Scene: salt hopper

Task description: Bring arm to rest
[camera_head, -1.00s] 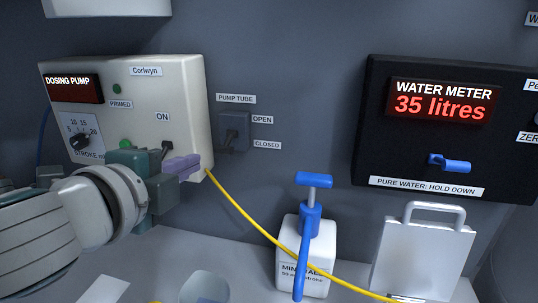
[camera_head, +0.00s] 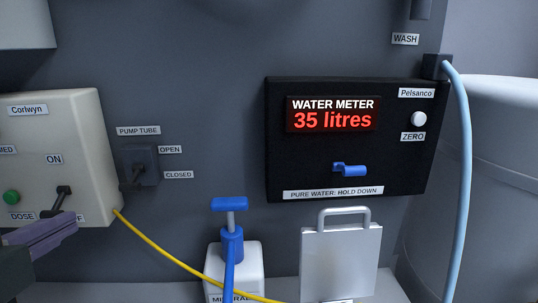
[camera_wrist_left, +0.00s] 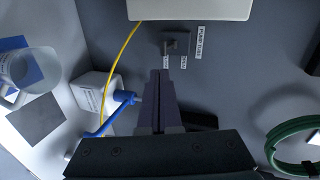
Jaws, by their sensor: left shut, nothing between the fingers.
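My left gripper (camera_head: 45,231) shows at the left edge of the head view, its purple fingers in front of the lower part of the dosing pump (camera_head: 75,125). In the left wrist view its fingers (camera_wrist_left: 160,80) are together with nothing between them, pointing toward the wall. The pump tube switch (camera_wrist_left: 176,43) is on the wall beyond the fingertips, with a visible gap. Most of my left arm is outside the head view. My right gripper does not show.
The water meter (camera_head: 284,165) reads 35 litres. Below stand a white mineral container (camera_head: 250,262) with a blue hand pump (camera_head: 230,240) and a metal plate with a handle (camera_head: 340,260). A yellow tube (camera_head: 160,249) crosses low. A green hose (camera_wrist_left: 280,133) lies right in the wrist view.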

